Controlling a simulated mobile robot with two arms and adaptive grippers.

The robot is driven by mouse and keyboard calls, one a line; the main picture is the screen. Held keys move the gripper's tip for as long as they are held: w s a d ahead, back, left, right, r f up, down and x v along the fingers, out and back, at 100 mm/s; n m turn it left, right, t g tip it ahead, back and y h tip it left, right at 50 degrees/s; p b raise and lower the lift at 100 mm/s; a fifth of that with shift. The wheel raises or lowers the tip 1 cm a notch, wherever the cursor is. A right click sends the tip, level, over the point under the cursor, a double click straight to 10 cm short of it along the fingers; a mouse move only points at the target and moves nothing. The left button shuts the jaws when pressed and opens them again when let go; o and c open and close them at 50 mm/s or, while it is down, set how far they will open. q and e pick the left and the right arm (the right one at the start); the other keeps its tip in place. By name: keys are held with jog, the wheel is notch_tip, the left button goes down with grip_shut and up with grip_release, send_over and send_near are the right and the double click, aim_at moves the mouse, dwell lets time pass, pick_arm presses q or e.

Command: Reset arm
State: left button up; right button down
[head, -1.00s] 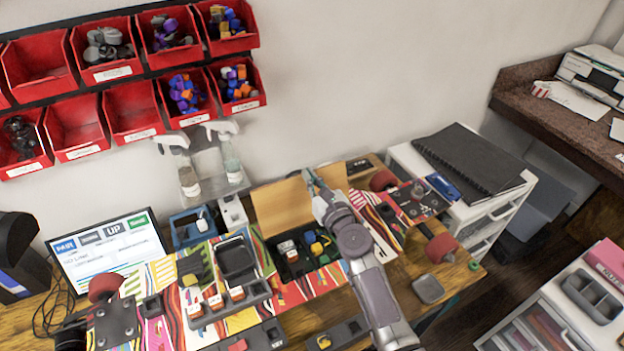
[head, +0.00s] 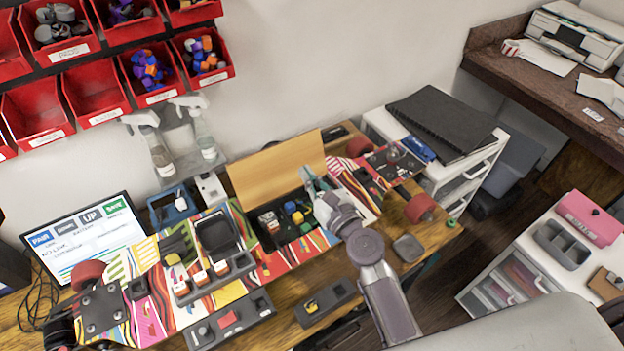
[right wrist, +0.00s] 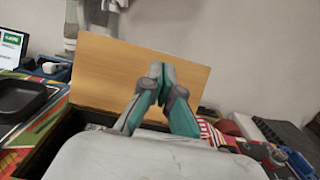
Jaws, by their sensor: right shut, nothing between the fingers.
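My right gripper (head: 311,180) is above the colourful striped board (head: 222,296), just right of an open dark compartment (head: 268,244) that holds small coloured blocks (head: 297,212). In the right wrist view its teal and grey fingertips (right wrist: 162,72) meet with nothing between them. An upright wooden lid (head: 277,170) stands behind the compartment, and it fills the background behind the fingers in the right wrist view (right wrist: 125,75). My left gripper is in neither view.
A monitor (head: 90,243) and two spray bottles (head: 158,150) stand behind the board. Red bins (head: 95,92) hang on the wall. A white drawer unit (head: 455,180) with a black folder (head: 440,120) is at the right. Another drawer unit (head: 522,262) stands nearer.

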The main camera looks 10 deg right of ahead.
jog(key=s+a+f+n+g+y, duration=0.1)
jog(key=s+a+f+n+g, duration=0.2)
jog(key=s+n, duration=0.55)
jog(key=s+f+n+g+y, duration=0.15)
jog(key=s+n+g, duration=0.35)
jog(key=n, duration=0.7)
jog(key=s+d+f+n+g+h, duration=0.2)
jog(key=s+d+n+g+h, duration=0.15)
jog(key=s+d+n, duration=0.3)
jog(key=s+d+f+n+g+h, duration=0.25)
jog(key=s+d+n+h, duration=0.2)
jog(key=s+n, duration=0.3)
notch_tip(320, 180, down, 26)
jog(key=s+g+b, duration=0.1)
jog(key=s+b, duration=0.1)
jog(key=s+d+f, duration=0.2)
jog(key=s+f, duration=0.6)
jog(key=f, duration=0.2)
jog(key=s+d+f+g+b, duration=0.1)
jog(key=s+d+f, duration=0.1)
jog(key=s+f, duration=0.7)
jog(key=shift+f, duration=0.5)
